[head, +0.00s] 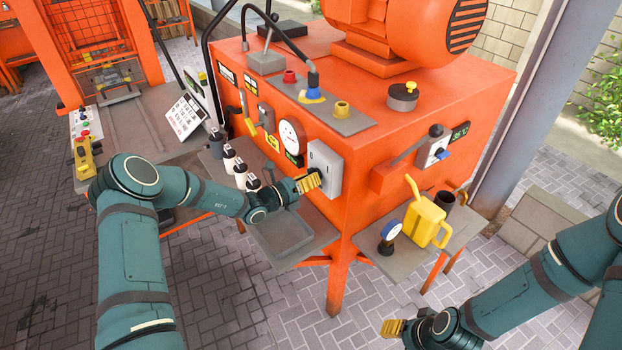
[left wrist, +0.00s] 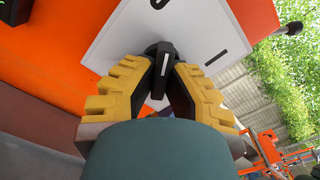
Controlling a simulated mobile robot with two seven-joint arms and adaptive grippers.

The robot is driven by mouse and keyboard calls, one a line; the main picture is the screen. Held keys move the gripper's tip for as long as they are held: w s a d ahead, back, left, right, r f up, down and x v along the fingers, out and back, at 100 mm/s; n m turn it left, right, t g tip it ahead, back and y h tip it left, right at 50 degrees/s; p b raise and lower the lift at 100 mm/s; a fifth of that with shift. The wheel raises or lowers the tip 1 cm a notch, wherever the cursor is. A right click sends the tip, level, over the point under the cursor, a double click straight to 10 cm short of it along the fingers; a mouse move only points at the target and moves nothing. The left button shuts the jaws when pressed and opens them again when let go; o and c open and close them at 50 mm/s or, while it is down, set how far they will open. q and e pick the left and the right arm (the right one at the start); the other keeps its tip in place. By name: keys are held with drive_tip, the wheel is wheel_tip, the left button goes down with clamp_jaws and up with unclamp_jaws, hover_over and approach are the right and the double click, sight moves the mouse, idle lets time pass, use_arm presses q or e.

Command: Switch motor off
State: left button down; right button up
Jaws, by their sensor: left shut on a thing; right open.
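The motor (head: 422,28) is a large orange housing with a dark vented end, on top of the orange machine. A grey switch box (head: 326,168) is mounted on the machine's front face. In the left wrist view its light panel (left wrist: 205,30) carries a black rotary handle (left wrist: 163,68). My left gripper (head: 312,182) is at this box, its yellow-padded fingers (left wrist: 163,85) shut on the black handle from both sides. Markings around the handle are mostly hidden. My right gripper (head: 398,328) is open and empty, low at the bottom of the head view over the paving.
A grey shelf (head: 262,247) with a tray sits below my left gripper, with several bottles (head: 240,172) beside it. A gauge (head: 290,137) is left of the switch box.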

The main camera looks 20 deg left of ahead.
use_arm(q)
drive_tip(key=c, duration=1)
unclamp_jaws()
drive_tip(key=shift+d, duration=0.1)
drive_tip(key=v, duration=1.2)
